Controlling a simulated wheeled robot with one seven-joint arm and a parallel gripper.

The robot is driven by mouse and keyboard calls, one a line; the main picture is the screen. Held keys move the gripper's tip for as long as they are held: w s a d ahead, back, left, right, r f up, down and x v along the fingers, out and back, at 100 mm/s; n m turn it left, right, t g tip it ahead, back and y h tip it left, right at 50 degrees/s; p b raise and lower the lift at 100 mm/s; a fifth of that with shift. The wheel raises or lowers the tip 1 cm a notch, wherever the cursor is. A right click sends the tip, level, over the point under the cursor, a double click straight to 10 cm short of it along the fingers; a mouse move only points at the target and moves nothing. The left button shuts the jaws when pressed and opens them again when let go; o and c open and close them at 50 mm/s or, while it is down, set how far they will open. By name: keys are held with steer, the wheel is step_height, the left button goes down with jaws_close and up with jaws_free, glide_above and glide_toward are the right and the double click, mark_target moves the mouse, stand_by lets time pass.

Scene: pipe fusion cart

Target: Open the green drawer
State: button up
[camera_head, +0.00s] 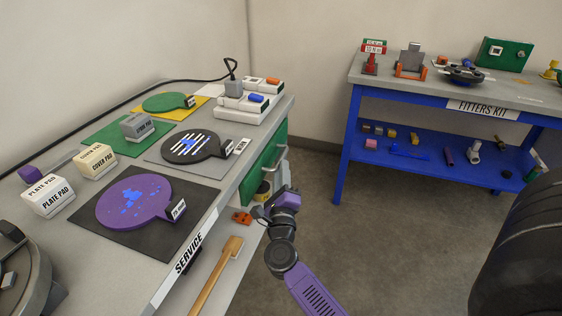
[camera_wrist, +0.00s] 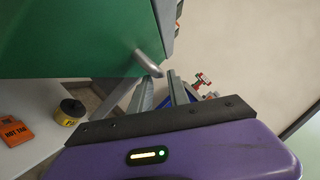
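The green drawer (camera_head: 258,173) is in the side of the service bench, under its top. Its front looks about flush with the bench in the head view. It fills the upper left of the wrist view (camera_wrist: 70,38). Its grey metal handle (camera_head: 279,160) sticks out from the front; in the wrist view the handle (camera_wrist: 149,64) is at the fingertips. My gripper (camera_wrist: 159,76) is open, with a gap between its two fingers. The handle's end is close to the fingertips; I cannot tell whether they touch. In the head view my purple wrist hides the fingers.
Below the drawer, a shelf holds a yellow-and-black roll (camera_wrist: 72,108), an orange tag (camera_wrist: 14,130) and a wooden-handled tool (camera_head: 218,272). The blue fitters bench (camera_head: 343,160) stands to the right. The floor (camera_head: 390,230) between the benches is clear.

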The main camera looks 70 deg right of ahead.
mark_target(281, 158)
steer(key=shift+x, duration=2.25)
jaws_close()
